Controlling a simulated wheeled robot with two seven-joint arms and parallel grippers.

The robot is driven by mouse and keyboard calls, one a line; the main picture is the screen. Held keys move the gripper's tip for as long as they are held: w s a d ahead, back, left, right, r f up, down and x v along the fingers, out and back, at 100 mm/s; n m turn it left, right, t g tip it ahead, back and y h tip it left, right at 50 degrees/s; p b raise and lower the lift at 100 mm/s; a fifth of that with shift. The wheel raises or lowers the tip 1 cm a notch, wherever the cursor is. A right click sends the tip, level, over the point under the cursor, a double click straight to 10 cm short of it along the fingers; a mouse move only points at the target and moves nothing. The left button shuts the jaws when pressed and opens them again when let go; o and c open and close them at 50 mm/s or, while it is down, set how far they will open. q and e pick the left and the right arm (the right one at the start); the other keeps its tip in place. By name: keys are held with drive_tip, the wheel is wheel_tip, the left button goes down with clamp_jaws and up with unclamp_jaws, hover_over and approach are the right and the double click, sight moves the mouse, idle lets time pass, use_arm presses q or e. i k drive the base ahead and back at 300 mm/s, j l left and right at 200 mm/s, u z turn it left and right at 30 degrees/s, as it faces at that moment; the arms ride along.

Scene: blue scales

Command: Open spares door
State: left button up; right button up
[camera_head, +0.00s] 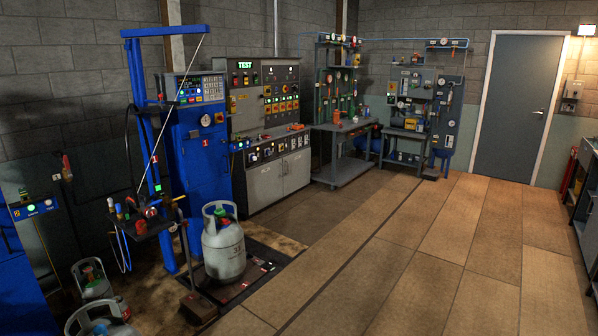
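No door in view carries a label that I can read as spares. A grey door (516,108) in a pale frame stands shut in the far wall at the right, with a small handle (538,113) on its right side. A grey cabinet (278,181) under the test console has shut double doors with small handles near the middle. Neither of my grippers is in the camera_head view, and no part of my arms shows.
A blue scale frame (139,110) with a grey gas cylinder (223,245) on its dark platform stands at the left. More cylinders (91,279) are at the lower left. Workbenches (345,150) line the back wall. A dark bench (586,190) is at the right edge. The tiled floor (420,255) is clear.

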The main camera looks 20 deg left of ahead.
sight(297, 166)
drive_tip(key=i+u, duration=0.2)
drive_tip(key=u, duration=0.15)
drive_tip(key=i, duration=7.85)
